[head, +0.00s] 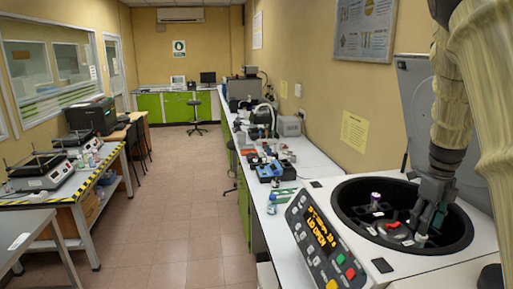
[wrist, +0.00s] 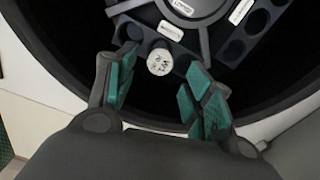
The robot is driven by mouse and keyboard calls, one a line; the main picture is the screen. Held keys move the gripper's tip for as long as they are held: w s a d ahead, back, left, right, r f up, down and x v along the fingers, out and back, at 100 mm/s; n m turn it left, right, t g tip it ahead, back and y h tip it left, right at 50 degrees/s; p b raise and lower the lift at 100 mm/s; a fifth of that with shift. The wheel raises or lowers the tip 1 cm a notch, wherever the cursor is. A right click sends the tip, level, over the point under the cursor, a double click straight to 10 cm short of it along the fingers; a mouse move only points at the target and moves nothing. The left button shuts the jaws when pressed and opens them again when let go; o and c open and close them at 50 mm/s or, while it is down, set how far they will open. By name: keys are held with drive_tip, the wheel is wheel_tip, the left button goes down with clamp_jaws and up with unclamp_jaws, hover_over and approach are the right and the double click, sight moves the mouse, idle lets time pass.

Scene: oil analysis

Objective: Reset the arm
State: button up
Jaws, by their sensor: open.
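My gripper (head: 428,218) reaches down into the open bowl of the centrifuge (head: 345,240) at the right of the head view. In the wrist view my gripper (wrist: 158,88) is open, with its green-padded fingers spread apart. A white-capped tube (wrist: 160,61) with dark writing on its cap stands in a rotor slot between and just beyond the fingertips. A gap shows on each side of the cap. The rotor (wrist: 197,12) has empty round slots beside the tube. In the head view another tube with a purple-pink cap (head: 375,200) stands at the rotor's far left side.
The centrifuge's lid (head: 418,100) is raised behind my arm. Its control panel (head: 322,240) reads "LID OPEN". A long white bench (head: 300,155) holds bottles and devices beyond it. A striped-edge table (head: 75,185) stands left; the floor aisle (head: 185,210) is clear.

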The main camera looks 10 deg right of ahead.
wheel_tip(320, 180, up, 6)
drive_tip(key=r, duration=0.1)
wheel_tip(320, 180, down, 12)
drive_tip(key=shift+r, duration=0.1)
drive_tip(key=shift+w, duration=0.1)
drive_tip(key=r+p, duration=0.2)
drive_tip(key=r, duration=0.2)
drive_tip(key=shift+s+p, duration=0.2)
drive_tip(key=shift+p, duration=0.2)
wheel_tip(320, 180, up, 2)
drive_tip(key=p, duration=0.2)
drive_tip(key=shift+w+d+r+p, duration=0.15)
drive_tip(key=shift+r+p, duration=0.05)
drive_tip(key=shift+p, duration=0.1)
wheel_tip(320, 180, up, 12)
drive_tip(key=p, duration=0.1)
drive_tip(key=shift+s+r, duration=0.2)
drive_tip(key=shift+s, duration=0.15)
